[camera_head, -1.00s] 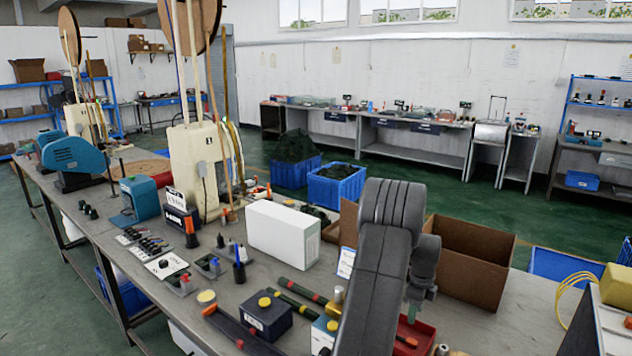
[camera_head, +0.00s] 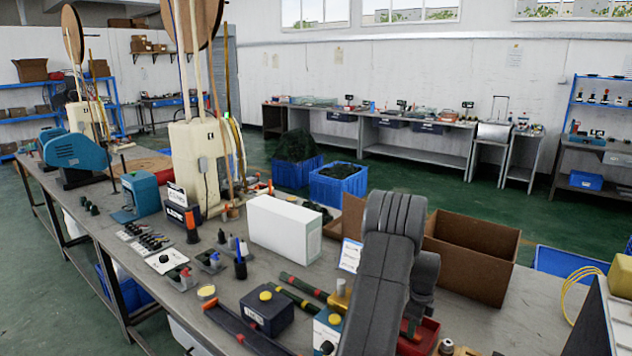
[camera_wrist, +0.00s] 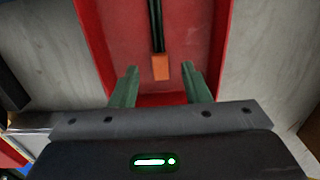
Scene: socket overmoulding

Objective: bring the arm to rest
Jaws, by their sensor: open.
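My gripper (camera_wrist: 158,85) shows in the wrist view with its two green fingers apart and nothing between them. It is over a red tray (camera_wrist: 101,40) on the grey bench. A tool with a black shaft and an orange end (camera_wrist: 160,67) lies in the tray, just beyond the fingertips and apart from them as far as I can see. In the head view, my arm rises over the bench at the front and hides most of the red tray (camera_head: 428,331). The gripper itself is hidden there.
An open cardboard box (camera_head: 470,262) stands right of my arm, and a white box (camera_head: 284,231) stands to its left. A dark box with a yellow button (camera_head: 266,312) and red and green rods (camera_head: 303,286) lie left of the arm. Blue crates (camera_head: 338,187) stand on the floor behind.

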